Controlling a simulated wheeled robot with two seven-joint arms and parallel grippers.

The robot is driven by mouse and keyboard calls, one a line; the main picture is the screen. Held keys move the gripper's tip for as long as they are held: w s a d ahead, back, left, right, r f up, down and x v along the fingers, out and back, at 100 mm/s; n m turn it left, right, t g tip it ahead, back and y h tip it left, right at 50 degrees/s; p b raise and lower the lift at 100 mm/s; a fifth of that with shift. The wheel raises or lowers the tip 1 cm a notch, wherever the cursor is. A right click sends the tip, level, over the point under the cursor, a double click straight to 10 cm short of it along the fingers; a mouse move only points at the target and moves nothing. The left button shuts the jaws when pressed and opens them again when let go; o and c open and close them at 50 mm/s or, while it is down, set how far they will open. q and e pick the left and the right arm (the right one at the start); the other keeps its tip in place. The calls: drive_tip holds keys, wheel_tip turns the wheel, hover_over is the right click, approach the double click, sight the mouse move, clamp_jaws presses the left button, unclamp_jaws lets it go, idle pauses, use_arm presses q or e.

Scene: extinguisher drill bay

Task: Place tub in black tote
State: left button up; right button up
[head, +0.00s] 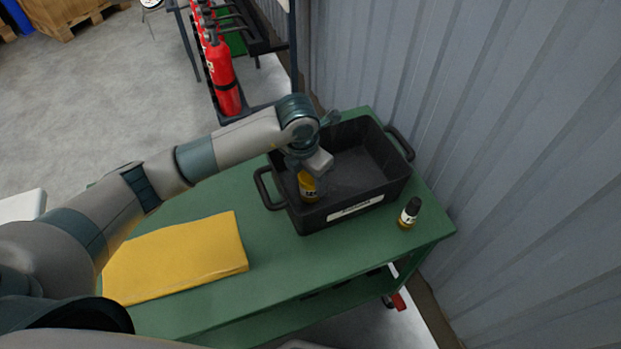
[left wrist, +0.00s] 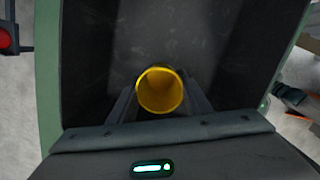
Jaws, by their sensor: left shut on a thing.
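The black tote (head: 375,165) stands on the green table, against the wall side, with a white label on its front. My left gripper (head: 308,172) is over the left part of the tote, pointing down. It is shut on the yellow tub (head: 309,188), which shows below the gripper inside the tote's outline. In the left wrist view the tub (left wrist: 160,91) is an open yellow round shape between the two fingers, with the dark tote floor (left wrist: 190,35) beyond it. I cannot tell whether the tub touches the floor. My right gripper is out of view.
A folded yellow cloth (head: 180,257) lies at the front left of the green table (head: 262,285). A corrugated wall (head: 480,110) borders the right. Red extinguishers (head: 220,72) stand on a rack behind.

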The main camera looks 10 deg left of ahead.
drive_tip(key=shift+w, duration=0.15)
use_arm(q)
drive_tip(key=shift+f, duration=0.1)
drive_tip(key=o, duration=1.2)
drive_tip(key=shift+c, duration=0.2)
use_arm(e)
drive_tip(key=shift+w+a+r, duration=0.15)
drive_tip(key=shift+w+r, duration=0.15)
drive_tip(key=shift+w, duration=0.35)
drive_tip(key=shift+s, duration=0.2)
